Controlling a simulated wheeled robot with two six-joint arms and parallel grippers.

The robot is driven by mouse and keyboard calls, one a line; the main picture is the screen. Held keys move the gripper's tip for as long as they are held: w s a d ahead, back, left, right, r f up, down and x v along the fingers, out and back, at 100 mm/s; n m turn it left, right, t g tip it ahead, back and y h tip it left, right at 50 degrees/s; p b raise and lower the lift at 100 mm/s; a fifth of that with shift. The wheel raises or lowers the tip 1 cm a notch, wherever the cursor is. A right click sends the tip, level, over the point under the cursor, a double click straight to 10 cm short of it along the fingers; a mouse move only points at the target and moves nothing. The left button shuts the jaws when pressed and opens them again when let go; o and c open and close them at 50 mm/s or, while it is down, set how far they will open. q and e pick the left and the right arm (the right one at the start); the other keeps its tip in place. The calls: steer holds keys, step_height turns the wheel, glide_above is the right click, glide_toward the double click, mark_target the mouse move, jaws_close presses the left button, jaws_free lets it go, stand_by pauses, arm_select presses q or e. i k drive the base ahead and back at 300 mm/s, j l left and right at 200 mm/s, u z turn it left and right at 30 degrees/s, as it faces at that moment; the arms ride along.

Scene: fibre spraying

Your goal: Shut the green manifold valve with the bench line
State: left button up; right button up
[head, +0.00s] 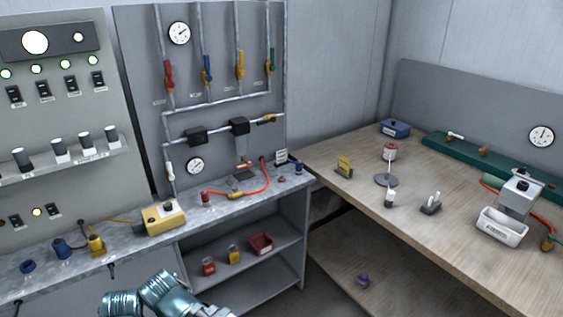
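The manifold panel (222,80) stands upright at the back centre. Several valves with coloured handles hang on its vertical pipes: red (168,75), blue (206,68), yellow (240,65) and, furthest right, the green manifold valve (271,58). The green handle stands about upright, in line with its pipe. My other arm is not visible.
A yellow box (165,219) and small items stand on the grey bench. The wooden bench (350,200) at right carries a spool stand (388,180), a white tray (502,227) and another orange hose (541,224).

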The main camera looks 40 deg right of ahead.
mark_target(272, 68)
steer(key=i+z, duration=0.15)
steer(key=z, duration=0.2)
steer(key=i+j+z, duration=0.15)
steer(key=z, duration=0.15)
steer(key=i+j+z, duration=0.1)
steer(key=z, duration=0.25)
steer(key=i, duration=0.05)
